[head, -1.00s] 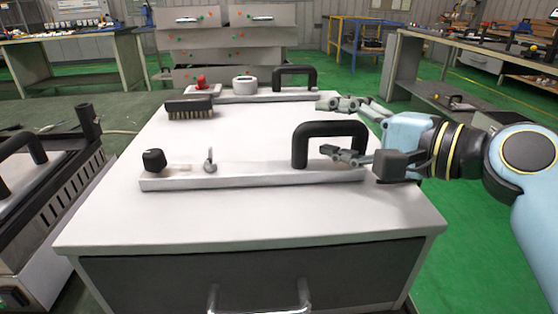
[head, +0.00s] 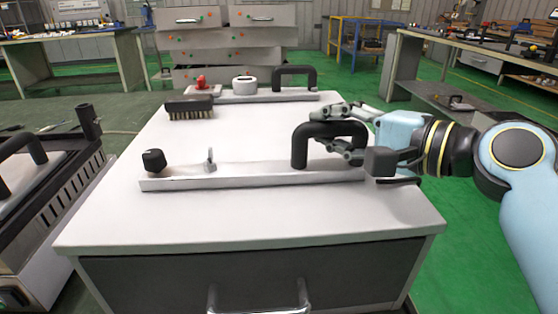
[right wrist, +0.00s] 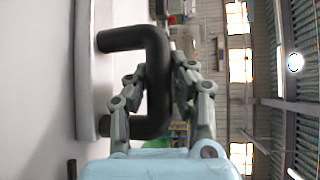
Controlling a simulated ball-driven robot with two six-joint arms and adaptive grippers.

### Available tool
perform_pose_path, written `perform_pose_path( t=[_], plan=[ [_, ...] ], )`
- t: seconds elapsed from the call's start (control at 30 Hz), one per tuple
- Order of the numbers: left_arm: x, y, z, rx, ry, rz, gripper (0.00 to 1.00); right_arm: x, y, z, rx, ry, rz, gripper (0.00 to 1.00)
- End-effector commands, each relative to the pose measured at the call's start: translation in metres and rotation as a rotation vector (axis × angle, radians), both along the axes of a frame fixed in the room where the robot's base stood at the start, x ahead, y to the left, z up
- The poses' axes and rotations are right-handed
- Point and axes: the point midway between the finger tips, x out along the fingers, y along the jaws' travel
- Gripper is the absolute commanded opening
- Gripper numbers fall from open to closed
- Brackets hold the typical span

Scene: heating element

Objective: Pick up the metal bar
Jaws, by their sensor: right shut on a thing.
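The metal bar (head: 250,175) is a long pale bar lying flat across the front of the white cabinet top. It carries a black knob (head: 154,161) at its left, a small metal hook or lever (head: 211,158) and a black arched handle (head: 301,147) at its right. My right gripper (head: 335,130) is shut on the black handle, with fingers on both sides of its top. In the right wrist view the fingers (right wrist: 158,82) close around the handle (right wrist: 157,60). The left gripper is out of view.
A second bar with a black handle (head: 296,71) lies at the back of the white top, with a white round part and a red part near it. A black brush (head: 190,108) lies between the bars. A heating device (head: 60,200) stands at the left.

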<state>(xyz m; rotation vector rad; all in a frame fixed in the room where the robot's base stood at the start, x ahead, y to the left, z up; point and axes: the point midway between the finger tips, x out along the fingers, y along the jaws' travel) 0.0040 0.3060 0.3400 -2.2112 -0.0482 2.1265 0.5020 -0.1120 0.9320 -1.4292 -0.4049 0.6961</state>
Motion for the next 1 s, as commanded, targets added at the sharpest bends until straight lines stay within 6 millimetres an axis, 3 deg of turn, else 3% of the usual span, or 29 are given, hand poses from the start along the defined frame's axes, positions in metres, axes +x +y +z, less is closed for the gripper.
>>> perform_pose_path(
  t=[0.27, 0.7, 1.0],
  plan=[
    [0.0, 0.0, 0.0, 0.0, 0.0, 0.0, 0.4, 0.0, 0.0, 0.002, -0.006, 0.003, 0.001, 0.0],
    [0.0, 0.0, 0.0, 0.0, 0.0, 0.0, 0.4, 0.0, 0.0, 0.085, -0.004, -0.003, 0.001, 0.0],
    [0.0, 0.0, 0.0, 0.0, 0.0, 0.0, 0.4, 0.0, 0.0, 0.1, -0.002, 0.001, 0.0, 0.0]
  ],
)
